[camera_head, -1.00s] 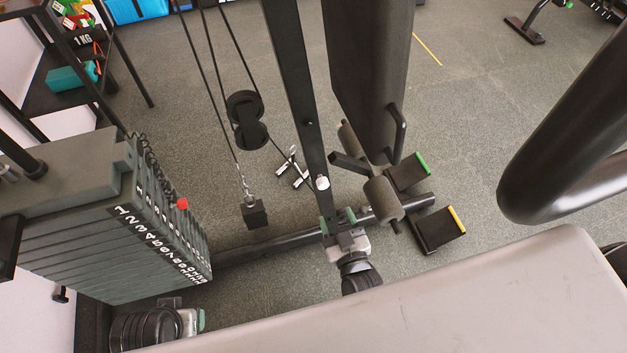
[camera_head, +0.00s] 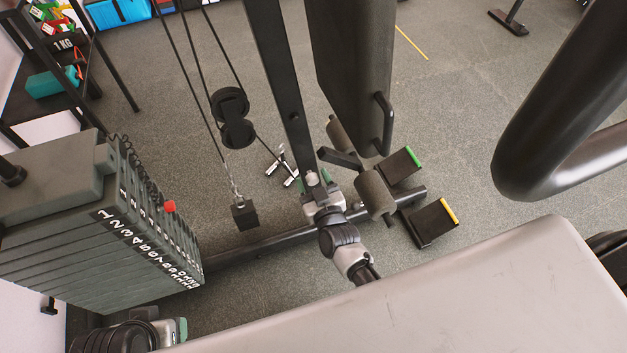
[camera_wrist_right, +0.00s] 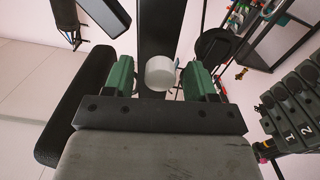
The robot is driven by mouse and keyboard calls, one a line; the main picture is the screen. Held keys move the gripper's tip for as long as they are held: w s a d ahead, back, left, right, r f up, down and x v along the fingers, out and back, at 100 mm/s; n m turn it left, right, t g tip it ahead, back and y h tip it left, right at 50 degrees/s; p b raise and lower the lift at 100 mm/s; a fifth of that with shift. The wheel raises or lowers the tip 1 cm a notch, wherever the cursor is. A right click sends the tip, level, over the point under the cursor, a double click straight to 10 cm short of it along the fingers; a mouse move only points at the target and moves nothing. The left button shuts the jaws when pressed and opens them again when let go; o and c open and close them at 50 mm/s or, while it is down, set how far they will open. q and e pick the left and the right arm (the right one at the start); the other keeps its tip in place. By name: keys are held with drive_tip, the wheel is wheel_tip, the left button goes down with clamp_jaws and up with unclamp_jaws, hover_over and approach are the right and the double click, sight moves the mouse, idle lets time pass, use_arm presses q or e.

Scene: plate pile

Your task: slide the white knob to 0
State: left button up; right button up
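The white knob (camera_head: 312,179) sits on the dark upright post (camera_head: 283,100) of the machine, low down in the head view. My right gripper (camera_head: 313,184) is right at it, with a green finger on each side. In the right wrist view the knob (camera_wrist_right: 160,73) is a white cylinder between the two green fingers (camera_wrist_right: 158,80). Gaps show on both sides, so the gripper is open around the knob and not clamped. My left gripper (camera_head: 178,330) shows partly at the bottom left, away from the post; its finger opening is hidden.
A numbered weight stack (camera_head: 120,225) with a red pin (camera_head: 169,207) stands at the left. Cables and a black pulley (camera_head: 232,118) hang left of the post. Padded rollers (camera_head: 375,195) and black pedals (camera_head: 432,221) lie right of it. A grey bench surface (camera_head: 450,300) fills the front.

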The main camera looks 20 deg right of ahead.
clamp_jaws()
drive_tip(key=shift+w, duration=1.3)
drive_tip(key=shift+o, duration=0.3)
unclamp_jaws()
drive_tip(key=shift+a, duration=0.1)
